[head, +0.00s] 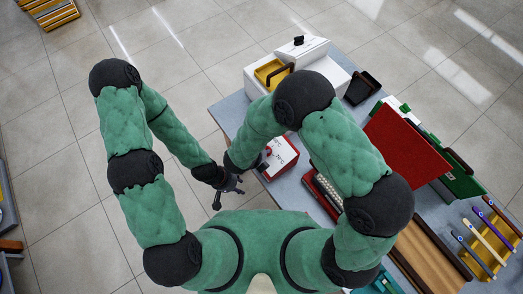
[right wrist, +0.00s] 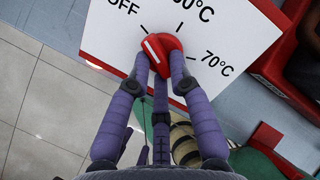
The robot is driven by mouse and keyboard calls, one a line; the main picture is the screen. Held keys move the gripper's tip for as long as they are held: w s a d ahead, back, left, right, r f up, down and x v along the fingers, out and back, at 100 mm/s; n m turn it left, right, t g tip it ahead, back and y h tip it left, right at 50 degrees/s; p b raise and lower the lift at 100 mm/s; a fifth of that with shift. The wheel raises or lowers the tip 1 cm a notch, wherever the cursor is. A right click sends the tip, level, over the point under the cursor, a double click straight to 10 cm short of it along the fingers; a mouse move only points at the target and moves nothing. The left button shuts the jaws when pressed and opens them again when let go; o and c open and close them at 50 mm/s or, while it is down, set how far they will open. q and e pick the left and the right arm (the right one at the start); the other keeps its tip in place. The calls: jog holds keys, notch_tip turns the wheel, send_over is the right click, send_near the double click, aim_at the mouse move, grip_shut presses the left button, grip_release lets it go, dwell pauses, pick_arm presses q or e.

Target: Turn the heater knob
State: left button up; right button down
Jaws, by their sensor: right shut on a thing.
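The heater (head: 284,153) is a white-faced box with red sides on the table's near left part. In the right wrist view its white face (right wrist: 225,28) carries tick marks and the labels OFF, a partly cut-off temperature and 70°C. The red heater knob (right wrist: 163,46) has a white line slanting to the upper left, near the OFF tick. My right gripper (right wrist: 161,62) is shut on the knob, with fingers on both its sides. In the head view the right gripper is mostly hidden by its arm. My left gripper (head: 229,190) is open and empty, left of the heater, off the table edge.
The blue-grey table (head: 226,112) also holds a white machine with a yellow tray (head: 270,72), a black container (head: 362,87), a red panel (head: 402,143) and a yellow rack (head: 487,245) of eyeglass parts. Open tiled floor lies left of the table.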

jog(key=shift+w+r+n, duration=0.2)
jog(key=shift+w+n, duration=0.05)
jog(key=shift+n, duration=0.55)
jog(key=shift+w+y+p, duration=0.1)
jog(key=shift+y+p, duration=0.2)
jog(key=c, duration=1.1)
grip_release()
jog(key=shift+f, duration=0.15)
jog(key=v, duration=1.2)
jog(key=shift+a, duration=0.1)
